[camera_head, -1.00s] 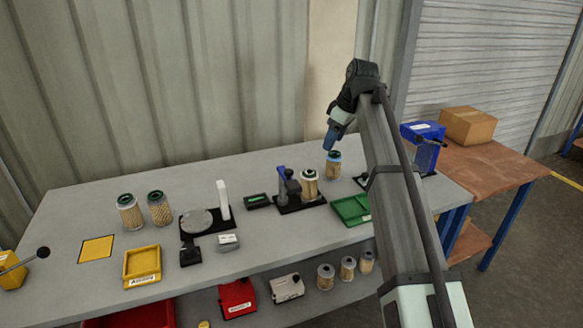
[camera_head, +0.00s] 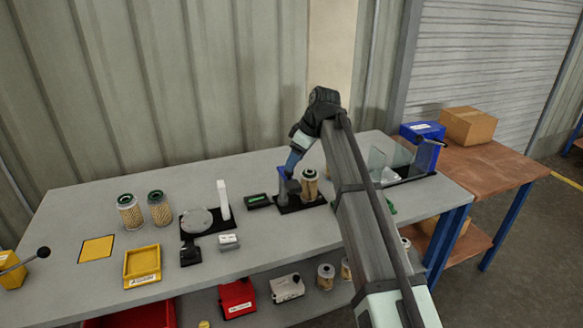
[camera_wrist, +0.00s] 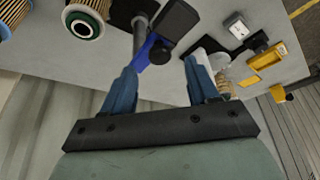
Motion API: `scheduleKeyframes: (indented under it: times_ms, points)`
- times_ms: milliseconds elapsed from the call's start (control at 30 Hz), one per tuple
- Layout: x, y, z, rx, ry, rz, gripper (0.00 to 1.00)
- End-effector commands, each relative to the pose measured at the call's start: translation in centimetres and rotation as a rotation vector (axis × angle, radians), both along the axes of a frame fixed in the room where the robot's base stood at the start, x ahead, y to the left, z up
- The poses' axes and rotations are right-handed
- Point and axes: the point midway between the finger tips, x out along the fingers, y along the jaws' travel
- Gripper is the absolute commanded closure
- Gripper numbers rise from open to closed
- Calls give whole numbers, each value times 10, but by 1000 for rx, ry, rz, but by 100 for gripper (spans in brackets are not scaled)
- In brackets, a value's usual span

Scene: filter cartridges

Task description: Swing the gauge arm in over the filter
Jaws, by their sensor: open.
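The gauge stand is a black base (camera_head: 300,206) on the grey bench, with a grey post and a dark block. The tan pleated filter (camera_head: 309,184) stands upright on it. In the wrist view the filter's green-ringed top (camera_wrist: 84,24) is uncovered. The blue gauge arm (camera_wrist: 149,50) there lies beside the grey post (camera_wrist: 139,35), off to the side of the filter. My gripper (camera_head: 291,164) is low over the stand, left of the filter. Its blue fingers (camera_wrist: 159,68) are open, with the gauge arm showing between them. Contact cannot be told.
Another filter (camera_wrist: 12,14) stands close by, hidden behind my arm in the head view. A round grey plate (camera_head: 197,221) with a white upright, a yellow tray (camera_head: 142,266) and two filters are to the left. A glass-paned fixture (camera_head: 388,172) stands right.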

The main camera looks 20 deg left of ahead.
Motion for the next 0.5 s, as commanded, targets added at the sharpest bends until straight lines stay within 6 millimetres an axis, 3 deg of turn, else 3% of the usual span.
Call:
scheduleKeyframes:
  times_ms: [200,500]
  points:
    - [0,10,-25,-1,1,0,41]
    - [0,15,-35,0,-2,-1,41]
